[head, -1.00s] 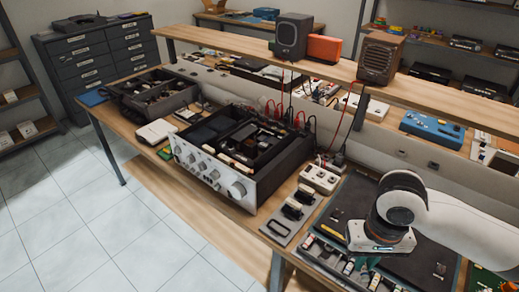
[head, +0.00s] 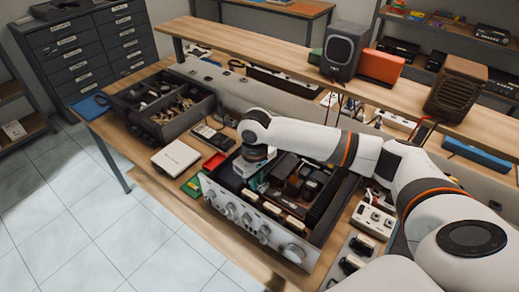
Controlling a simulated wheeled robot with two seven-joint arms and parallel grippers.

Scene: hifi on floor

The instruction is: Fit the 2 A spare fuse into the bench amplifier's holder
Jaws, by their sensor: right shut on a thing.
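The bench amplifier (head: 262,222) stands on the bench with its lid off, its silver front panel with knobs facing the lower left. Its dark inside (head: 300,182) shows blocks and black fins. My right gripper (head: 250,168) points down into the left part of the open amplifier, beside its left wall. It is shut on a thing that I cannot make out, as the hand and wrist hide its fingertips. I cannot pick out the fuse holder or any fuse. My left gripper is not in view.
A dark divided bin (head: 160,108) with parts stands at the back left. A white box (head: 176,158) and a meter (head: 212,138) lie between it and the amplifier. A shelf with a grey speaker (head: 343,50) and a brown radio (head: 457,88) runs behind. A white socket block (head: 373,220) is at right.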

